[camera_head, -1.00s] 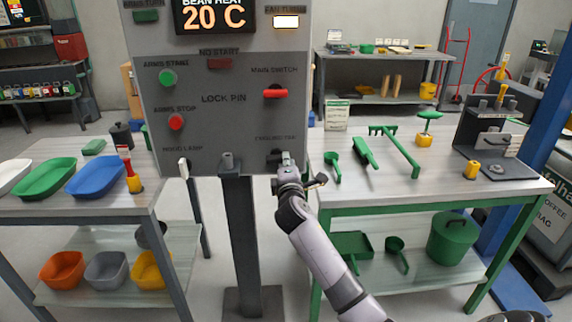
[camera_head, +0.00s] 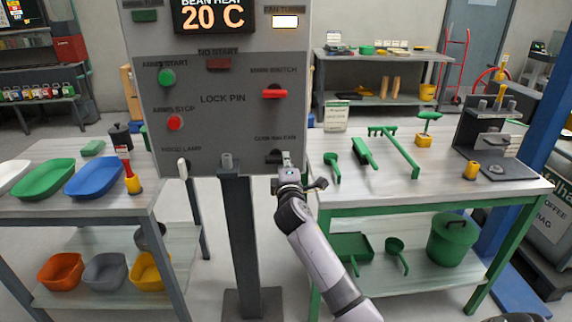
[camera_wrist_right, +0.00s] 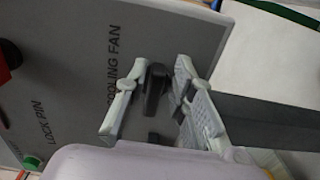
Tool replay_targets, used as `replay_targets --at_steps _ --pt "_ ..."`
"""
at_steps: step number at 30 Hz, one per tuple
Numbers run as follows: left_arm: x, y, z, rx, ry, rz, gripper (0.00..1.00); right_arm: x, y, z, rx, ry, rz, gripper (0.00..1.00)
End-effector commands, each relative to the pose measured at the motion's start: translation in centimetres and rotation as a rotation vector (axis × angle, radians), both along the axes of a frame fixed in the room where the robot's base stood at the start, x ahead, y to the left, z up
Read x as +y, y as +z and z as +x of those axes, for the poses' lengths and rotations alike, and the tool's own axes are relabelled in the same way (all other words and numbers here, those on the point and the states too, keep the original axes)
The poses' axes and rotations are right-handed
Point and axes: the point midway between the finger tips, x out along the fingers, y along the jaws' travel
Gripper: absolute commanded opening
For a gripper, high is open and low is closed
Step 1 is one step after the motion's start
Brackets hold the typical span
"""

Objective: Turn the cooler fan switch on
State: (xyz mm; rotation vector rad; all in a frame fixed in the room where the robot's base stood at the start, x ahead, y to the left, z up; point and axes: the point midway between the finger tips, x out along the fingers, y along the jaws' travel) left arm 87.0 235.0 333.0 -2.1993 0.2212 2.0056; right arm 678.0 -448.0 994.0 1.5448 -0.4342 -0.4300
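The cooler fan switch (camera_head: 273,157) is a small black knob at the lower right of the grey control panel (camera_head: 222,110). It also shows in the right wrist view (camera_wrist_right: 155,88), beside the lettering COOLING FAN. My right gripper (camera_head: 289,163) is just below and to the right of the switch in the head view. In the right wrist view its two fingers (camera_wrist_right: 161,72) are spread, one on each side of the black knob. I cannot tell whether either finger touches it. My left gripper is not in view.
The red main switch (camera_head: 274,94) is above the fan switch on the panel. A green-framed table (camera_head: 440,185) with tools stands at the right, and a table with trays (camera_head: 95,207) at the left.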

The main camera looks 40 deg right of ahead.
Motion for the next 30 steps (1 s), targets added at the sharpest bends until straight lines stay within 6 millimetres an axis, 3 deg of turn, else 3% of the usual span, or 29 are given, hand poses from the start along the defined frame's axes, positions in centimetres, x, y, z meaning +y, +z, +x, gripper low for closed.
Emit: replay_targets --at_steps 3,16,30 --pt "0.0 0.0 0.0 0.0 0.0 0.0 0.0 0.0 0.0 0.0 0.0 0.0 -0.001 0.33" --pt "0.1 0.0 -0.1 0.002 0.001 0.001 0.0 0.5 0.0 -0.8 0.0 0.001 -0.002 0.33" --pt "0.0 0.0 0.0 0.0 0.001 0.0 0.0 5.2 0.0 -8.5 0.0 0.002 -0.001 0.33"
